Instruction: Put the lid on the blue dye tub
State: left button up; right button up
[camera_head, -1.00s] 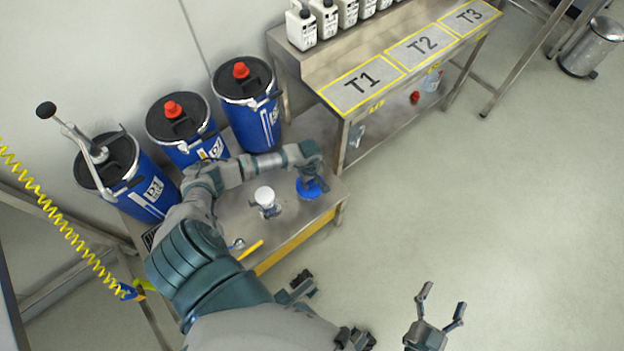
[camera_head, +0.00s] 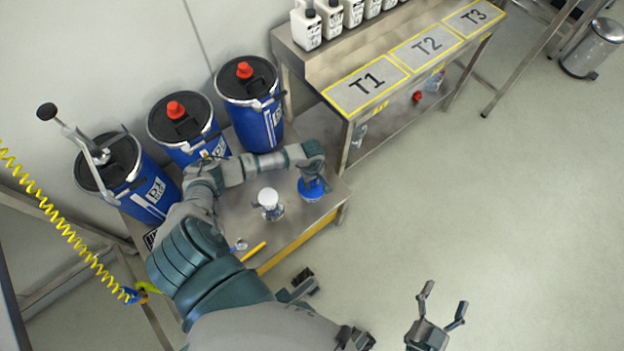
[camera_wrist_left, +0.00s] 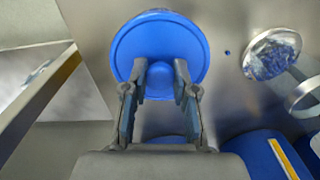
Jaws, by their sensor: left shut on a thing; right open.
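A round blue lid-like disc (camera_head: 312,188) is at the right end of the low steel table. It also shows from above in the left wrist view (camera_wrist_left: 160,35). My left gripper (camera_wrist_left: 160,75) is over it, its fingers closed about a small blue knob at its middle. Whether a tub stands under the disc is hidden. A white-topped clear vessel (camera_head: 268,198) stands just left of it; a round vessel with blue streaks (camera_wrist_left: 271,53) shows right of the disc in the wrist view. My right gripper (camera_head: 441,303) is open and empty over the floor.
Several blue drums with black lids, one of them the near drum (camera_head: 259,123), stand along the back of the low table (camera_head: 250,212). A yellow stick (camera_head: 253,251) lies at its front. A higher bench (camera_head: 395,48) with marked fields adjoins at the right.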

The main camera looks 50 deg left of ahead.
pick_arm(q)
jog(key=shift+d+r, duration=0.1)
jog(key=shift+d, duration=0.3)
jog(key=shift+d+r, duration=0.1)
jog(key=shift+d, duration=0.05)
jog(key=shift+a+f+b, duration=0.3)
jog(key=shift+a+f, duration=0.15)
jog(key=shift+a, duration=0.4)
jog(key=shift+d+r, duration=0.2)
jog(key=shift+d, duration=0.1)
pick_arm(e)
jog(key=shift+d+f, duration=0.4)
jog(key=shift+f, duration=0.1)
pick_arm(q)
jog(key=shift+a+f, duration=0.25)
pick_arm(e)
jog(key=shift+s+a+f, duration=0.1)
jog(key=shift+a, duration=0.2)
jog(key=shift+f, duration=0.1)
pick_arm(q)
jog(key=shift+d, duration=0.2)
pick_arm(e)
jog(key=shift+d, duration=0.25)
